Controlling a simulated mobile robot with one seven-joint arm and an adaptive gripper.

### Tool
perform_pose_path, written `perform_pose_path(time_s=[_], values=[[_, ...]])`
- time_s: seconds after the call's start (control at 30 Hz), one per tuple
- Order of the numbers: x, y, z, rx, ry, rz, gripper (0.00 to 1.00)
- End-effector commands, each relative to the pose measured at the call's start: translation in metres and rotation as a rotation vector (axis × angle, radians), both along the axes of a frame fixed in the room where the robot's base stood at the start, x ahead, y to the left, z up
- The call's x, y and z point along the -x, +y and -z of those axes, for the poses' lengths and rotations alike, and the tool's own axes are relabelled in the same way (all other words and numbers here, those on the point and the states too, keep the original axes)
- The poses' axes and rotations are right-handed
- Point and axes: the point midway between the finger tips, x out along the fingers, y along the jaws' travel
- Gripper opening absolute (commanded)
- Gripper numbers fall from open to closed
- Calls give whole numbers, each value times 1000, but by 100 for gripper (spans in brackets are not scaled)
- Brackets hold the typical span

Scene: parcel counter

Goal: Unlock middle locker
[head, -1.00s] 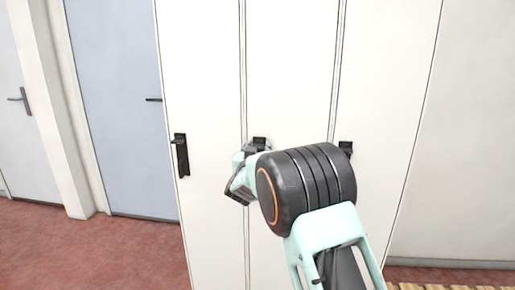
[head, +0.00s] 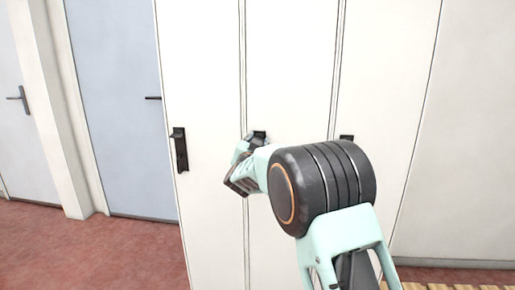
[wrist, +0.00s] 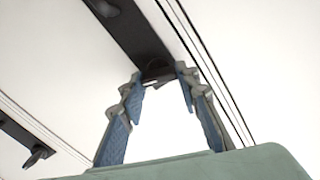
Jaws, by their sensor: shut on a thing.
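The middle locker (head: 290,80) is a tall white door, shut, with a black lock plate (head: 259,134) near its left edge. In the wrist view this plate (wrist: 140,38) runs down to a small dark turning piece (wrist: 156,76), a key or knob. My gripper (wrist: 160,78) has its two blue-padded fingers on either side of this piece and is shut on it. The fingertips partly hide the piece, so its exact shape and turn angle cannot be told. In the head view my gripper (head: 248,158) covers the lower part of the plate.
The left locker's black lock plate (head: 180,150) is in full view. The right locker's lock plate (head: 346,138) is mostly behind my arm. A blue door (head: 110,100) stands to the left. Red floor (head: 90,250) is open at the lower left.

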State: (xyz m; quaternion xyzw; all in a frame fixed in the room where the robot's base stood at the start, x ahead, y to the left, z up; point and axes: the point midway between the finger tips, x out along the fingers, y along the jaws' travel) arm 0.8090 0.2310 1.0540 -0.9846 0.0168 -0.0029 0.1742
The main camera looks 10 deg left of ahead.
Motion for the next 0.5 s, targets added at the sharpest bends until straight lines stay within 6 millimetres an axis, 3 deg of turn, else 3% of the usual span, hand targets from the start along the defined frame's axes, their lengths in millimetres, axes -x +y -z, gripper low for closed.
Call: perform_pose_path(time_s=[0.5], values=[[0,-2,5,-492,-19,0,6]])
